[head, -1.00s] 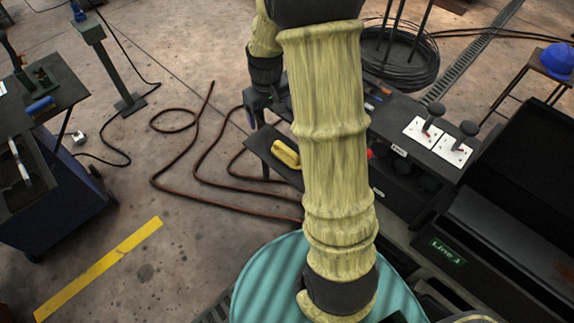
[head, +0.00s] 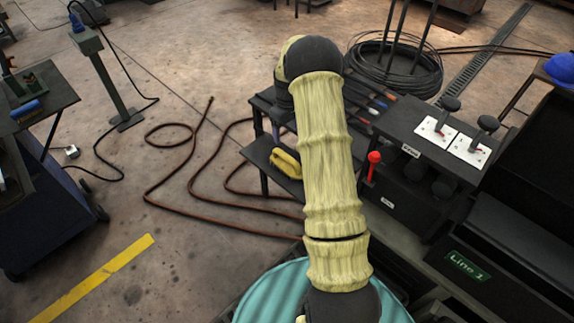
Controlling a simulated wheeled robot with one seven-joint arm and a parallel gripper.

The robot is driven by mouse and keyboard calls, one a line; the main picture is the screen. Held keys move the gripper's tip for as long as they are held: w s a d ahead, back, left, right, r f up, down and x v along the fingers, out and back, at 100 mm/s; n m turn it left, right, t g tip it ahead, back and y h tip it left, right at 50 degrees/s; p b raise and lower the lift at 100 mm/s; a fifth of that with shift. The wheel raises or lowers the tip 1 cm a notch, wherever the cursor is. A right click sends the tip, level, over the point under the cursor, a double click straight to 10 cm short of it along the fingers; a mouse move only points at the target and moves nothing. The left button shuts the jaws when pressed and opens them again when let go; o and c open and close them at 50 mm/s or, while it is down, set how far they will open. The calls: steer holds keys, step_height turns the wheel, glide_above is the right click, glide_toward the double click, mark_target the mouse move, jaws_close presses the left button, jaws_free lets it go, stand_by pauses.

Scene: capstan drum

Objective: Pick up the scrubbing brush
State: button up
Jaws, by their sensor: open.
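I cannot make out a scrubbing brush for certain. A yellow object (head: 286,163) lies on the low dark shelf left of my arm; its kind is unclear. Small tools with blue, red and orange parts (head: 378,102) lie on the dark bench just right of my arm, partly hidden by it. My gripper does not show; my yellow-sleeved arm rises from the bottom and its far end is hidden behind the dark elbow joint.
A red-knobbed lever (head: 374,158) and a control box with two levers (head: 450,128) stand right of my arm. A wire coil (head: 395,62) lies behind. A hose (head: 172,205) snakes over the floor. A dark cart (head: 45,190) stands left.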

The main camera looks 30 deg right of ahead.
mark_target(287, 156)
step_height(287, 156, down, 12)
steer(key=shift+r+p, duration=0.25)
steer(key=shift+p, duration=0.05)
steer(key=shift+f, duration=0.1)
step_height(287, 156, down, 5)
steer(key=shift+w+p, duration=0.1)
steer(key=shift+p, duration=0.3)
stand_by(0.4)
steer(key=c, duration=1.1)
